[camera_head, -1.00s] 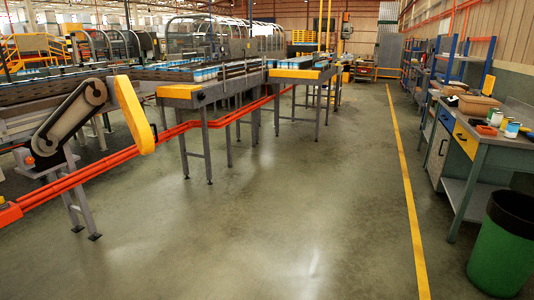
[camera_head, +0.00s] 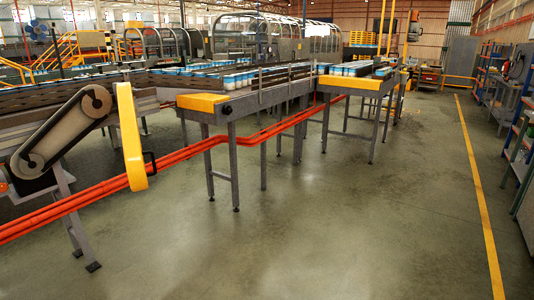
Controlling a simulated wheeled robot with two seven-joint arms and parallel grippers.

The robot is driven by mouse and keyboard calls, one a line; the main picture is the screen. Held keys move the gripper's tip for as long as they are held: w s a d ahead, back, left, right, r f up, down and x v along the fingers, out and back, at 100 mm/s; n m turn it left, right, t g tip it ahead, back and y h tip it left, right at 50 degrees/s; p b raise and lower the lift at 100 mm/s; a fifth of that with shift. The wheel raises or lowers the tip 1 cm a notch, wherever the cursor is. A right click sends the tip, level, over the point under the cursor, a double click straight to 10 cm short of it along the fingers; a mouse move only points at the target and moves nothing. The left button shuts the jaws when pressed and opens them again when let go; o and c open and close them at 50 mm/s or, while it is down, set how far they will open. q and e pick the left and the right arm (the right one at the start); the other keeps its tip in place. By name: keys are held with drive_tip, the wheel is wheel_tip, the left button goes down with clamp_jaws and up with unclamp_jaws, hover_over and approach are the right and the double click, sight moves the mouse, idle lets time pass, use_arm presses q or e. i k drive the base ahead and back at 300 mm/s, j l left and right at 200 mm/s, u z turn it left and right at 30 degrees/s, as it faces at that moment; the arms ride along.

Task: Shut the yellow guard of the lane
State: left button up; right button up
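The yellow guard (camera_head: 129,137) is a long rounded panel at the near end of the left conveyor lane. It stands out from the lane's side, swung open, and hangs roughly upright. A small dark handle (camera_head: 150,161) sticks out from its right side. The lane's end roller and belt (camera_head: 62,130) are bare to its left. Neither of my grippers is in view.
An orange-red rail (camera_head: 90,202) runs low along the floor past the lane. Conveyors with yellow end plates (camera_head: 203,102) carry blue-and-white containers (camera_head: 238,79). The floor at centre and right is clear up to the yellow line (camera_head: 480,200). Shelves stand at the far right.

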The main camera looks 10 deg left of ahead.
sight(134, 155)
drive_tip(key=i+l+u, duration=0.15)
drive_tip(key=i+u, duration=0.25)
drive_tip(key=i+l+u, duration=0.25)
drive_tip(key=u, duration=0.15)
drive_tip(key=i+l+u, duration=0.6)
drive_tip(key=l+u, duration=0.2)
